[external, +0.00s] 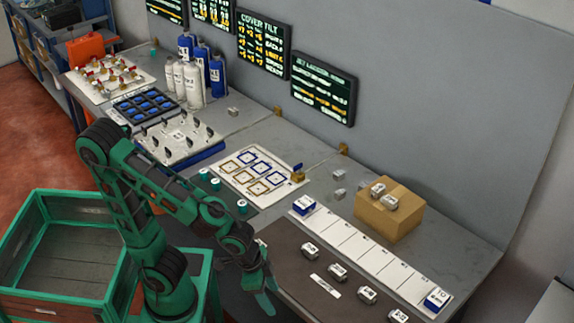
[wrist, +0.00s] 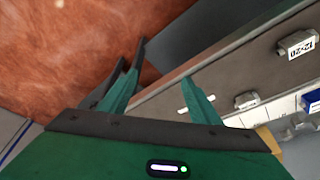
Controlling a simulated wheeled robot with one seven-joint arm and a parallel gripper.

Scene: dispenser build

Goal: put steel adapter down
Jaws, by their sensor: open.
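Several small steel adapters with white labels stand on the brown mat (external: 283,266) at the front of the bench, such as a steel adapter (external: 338,271). I cannot tell which one the task means. In the wrist view one labelled steel adapter (wrist: 296,46) is at the upper right and another small adapter (wrist: 245,100) is lower, right of my fingers. My gripper (external: 262,292) is open and empty, pointing down by the bench's front edge. Its two green fingers (wrist: 160,82) stand apart, with floor and bench edge showing between them.
A white slotted strip (external: 352,243) with blue-and-white blocks at its ends lies behind the mat. A cardboard box (external: 385,222) with small parts on top stands behind that. Bottles (external: 192,75) and trays fill the left. A green-edged crate (external: 65,250) stands beside me.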

